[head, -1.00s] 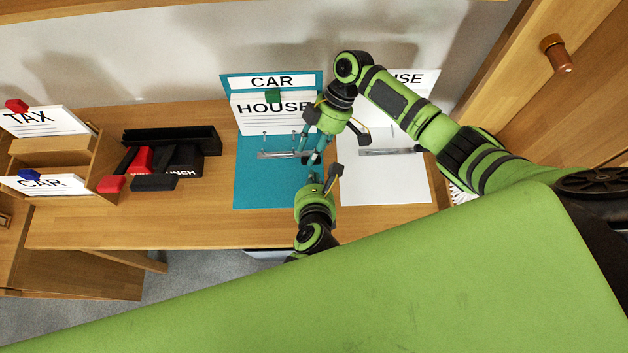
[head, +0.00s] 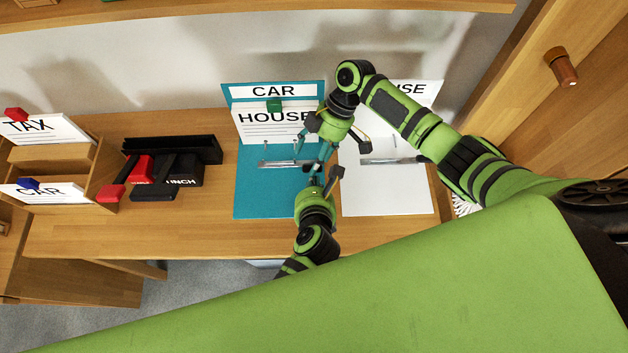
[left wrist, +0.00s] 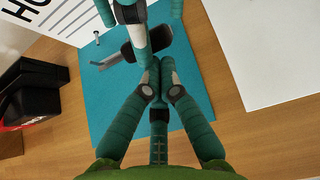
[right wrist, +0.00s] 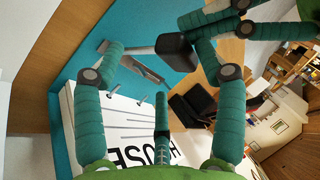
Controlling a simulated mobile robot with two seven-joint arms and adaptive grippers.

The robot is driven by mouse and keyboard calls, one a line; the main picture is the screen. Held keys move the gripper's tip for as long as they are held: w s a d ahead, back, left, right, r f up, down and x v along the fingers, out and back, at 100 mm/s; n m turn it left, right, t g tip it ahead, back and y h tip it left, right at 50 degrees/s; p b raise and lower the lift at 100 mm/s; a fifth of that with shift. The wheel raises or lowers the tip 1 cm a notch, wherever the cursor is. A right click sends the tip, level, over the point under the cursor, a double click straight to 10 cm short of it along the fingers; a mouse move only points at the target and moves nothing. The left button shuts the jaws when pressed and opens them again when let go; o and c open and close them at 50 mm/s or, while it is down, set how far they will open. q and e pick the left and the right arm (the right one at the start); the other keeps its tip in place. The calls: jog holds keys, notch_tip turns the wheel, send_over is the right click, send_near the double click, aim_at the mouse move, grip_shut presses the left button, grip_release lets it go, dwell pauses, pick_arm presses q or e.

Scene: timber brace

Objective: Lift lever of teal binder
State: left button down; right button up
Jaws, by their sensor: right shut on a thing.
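The teal binder (head: 262,190) lies open on the desk, its raised cover labelled CAR, with a HOUSE sheet against it. Its metal lever mechanism (head: 280,163) lies across the teal base. The lever's black end (right wrist: 175,46) shows between my right gripper's fingers in the right wrist view, and behind a finger in the left wrist view (left wrist: 152,38). My right gripper (head: 318,153) reaches down over the binder and is shut on the lever; the contact is partly hidden. My left gripper (left wrist: 158,65) is just in front, fingertips together, apparently empty, close beside the right fingers.
A white binder (head: 385,195) lies open immediately to the right. A black and red hole punch (head: 168,168) stands to the left. A wooden tray with TAX and CAR sheets (head: 45,192) is at far left. The desk between punch and binder is clear.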

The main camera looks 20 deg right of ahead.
pick_arm(q)
jog(key=shift+w+d+r, duration=0.1)
jog(key=shift+w+r, duration=0.05)
jog(key=shift+r, duration=0.1)
pick_arm(e)
jog(key=shift+d, duration=0.2)
